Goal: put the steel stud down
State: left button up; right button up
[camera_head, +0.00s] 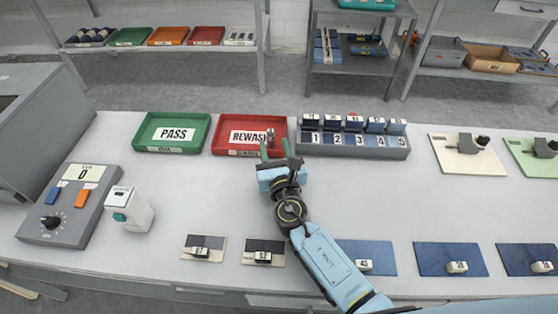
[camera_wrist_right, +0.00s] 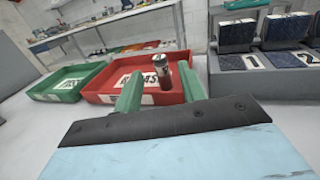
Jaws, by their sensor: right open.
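The steel stud (camera_wrist_right: 160,69) is a short grey cylinder with a pale top. In the right wrist view it stands upright in the red REWASH tray (camera_wrist_right: 107,97), near the tray's right end. In the head view the stud (camera_head: 270,136) is small, at the right of the red tray (camera_head: 222,152). My right gripper (camera_head: 275,149) is at the tray's front right corner. Its two green fingers are apart, with the stud showing between them in the wrist view (camera_wrist_right: 160,82); I see no finger touching it. My left gripper is not in view.
A green PASS tray (camera_head: 153,148) stands left of the red one. A grey numbered rack (camera_head: 385,152) with several dark blocks stands close on the right. A grey control box (camera_head: 62,228) and a white device (camera_head: 130,212) are at left. The middle left table is clear.

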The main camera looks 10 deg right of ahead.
jog(key=s, duration=0.5)
jog(key=shift+d, duration=0.2)
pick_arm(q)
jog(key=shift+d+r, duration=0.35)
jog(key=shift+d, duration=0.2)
pick_arm(e)
jog(key=shift+s, duration=0.55)
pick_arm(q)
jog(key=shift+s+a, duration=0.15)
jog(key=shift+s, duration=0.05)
pick_arm(e)
jog(key=shift+r, duration=0.1)
